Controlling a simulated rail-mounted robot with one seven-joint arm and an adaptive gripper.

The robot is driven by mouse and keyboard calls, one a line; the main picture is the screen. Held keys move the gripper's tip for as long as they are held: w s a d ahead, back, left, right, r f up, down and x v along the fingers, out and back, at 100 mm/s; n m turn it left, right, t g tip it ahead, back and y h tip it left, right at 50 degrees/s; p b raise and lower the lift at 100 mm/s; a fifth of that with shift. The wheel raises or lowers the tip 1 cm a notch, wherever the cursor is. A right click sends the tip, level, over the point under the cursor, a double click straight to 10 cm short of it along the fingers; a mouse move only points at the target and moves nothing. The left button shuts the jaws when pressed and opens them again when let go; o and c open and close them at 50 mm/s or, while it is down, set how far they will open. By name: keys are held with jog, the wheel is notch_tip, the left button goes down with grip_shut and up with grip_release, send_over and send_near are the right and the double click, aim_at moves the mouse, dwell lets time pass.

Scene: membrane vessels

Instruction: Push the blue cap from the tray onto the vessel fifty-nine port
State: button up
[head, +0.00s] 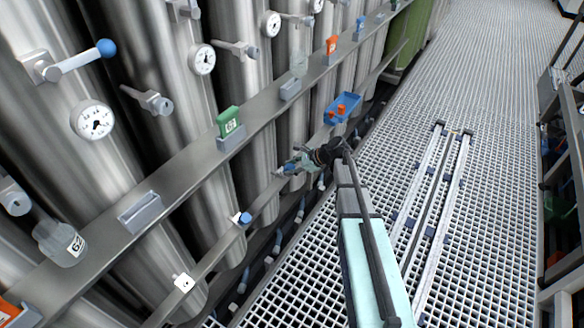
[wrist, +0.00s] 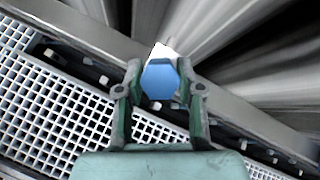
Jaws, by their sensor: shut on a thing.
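My gripper (head: 291,166) is at the lower rail in front of the vessels in the head view. In the wrist view my gripper (wrist: 160,82) is shut on the blue cap (wrist: 159,78), with one finger on each side. A white plate (wrist: 160,51) shows just behind the cap; the port itself is hidden, so I cannot tell whether the cap touches it. The blue tray (head: 342,107) sits farther along the rail and holds orange-red pieces. I cannot read which vessel is number fifty-nine.
A white port plate with a blue cap (head: 241,218) and a bare-looking white port plate (head: 184,282) lie nearer along the lower rail (head: 215,246). The upper shelf (head: 180,172) carries a green tag (head: 229,121).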

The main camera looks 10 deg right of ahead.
jog(key=shift+w+a+f, duration=0.25)
jog(key=shift+f, duration=0.35)
jog(key=o, duration=1.1)
